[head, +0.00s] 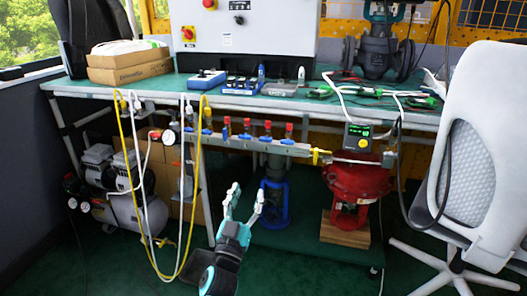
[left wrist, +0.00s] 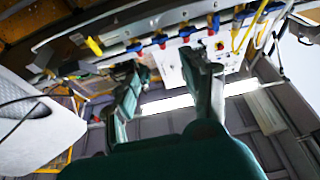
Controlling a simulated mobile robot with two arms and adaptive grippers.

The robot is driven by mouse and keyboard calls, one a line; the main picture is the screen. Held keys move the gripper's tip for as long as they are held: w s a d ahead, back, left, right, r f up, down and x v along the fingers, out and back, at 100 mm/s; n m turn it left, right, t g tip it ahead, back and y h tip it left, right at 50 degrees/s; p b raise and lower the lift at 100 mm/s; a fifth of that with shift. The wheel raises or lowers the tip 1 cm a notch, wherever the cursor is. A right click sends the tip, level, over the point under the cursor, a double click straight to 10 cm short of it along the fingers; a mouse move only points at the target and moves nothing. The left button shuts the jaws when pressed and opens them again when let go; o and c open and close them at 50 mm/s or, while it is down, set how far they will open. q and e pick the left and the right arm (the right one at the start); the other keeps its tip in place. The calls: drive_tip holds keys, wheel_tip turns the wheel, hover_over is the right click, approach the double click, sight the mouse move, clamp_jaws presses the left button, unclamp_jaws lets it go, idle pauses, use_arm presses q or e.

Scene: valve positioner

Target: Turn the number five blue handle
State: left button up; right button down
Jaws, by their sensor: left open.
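A metal manifold bar (head: 256,144) runs along the bench front, with several small blue handles below red fittings. The rightmost blue handle (head: 287,142) fits number five counting from the left, but I cannot read any numbers. The blue handles also show in the left wrist view, where the one nearest the yellow handle (left wrist: 95,46) is a small blue handle (left wrist: 135,47). My left gripper (head: 246,191) is open and empty, below and in front of the bar, apart from the handles. Its two fingers also show in the left wrist view (left wrist: 165,68). My right gripper is not in view.
A red valve actuator (head: 357,182) stands below right on a wooden block. Yellow and white hoses (head: 122,150) hang at the left by a compressor (head: 125,190). A grey chair (head: 480,150) stands at the right. A blue valve stand (head: 275,200) is behind my gripper.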

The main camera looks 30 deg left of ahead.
sight(265, 141)
use_arm(q)
drive_tip(key=x, duration=1.7)
drive_tip(key=shift+a+r, duration=0.15)
drive_tip(key=c, duration=0.9)
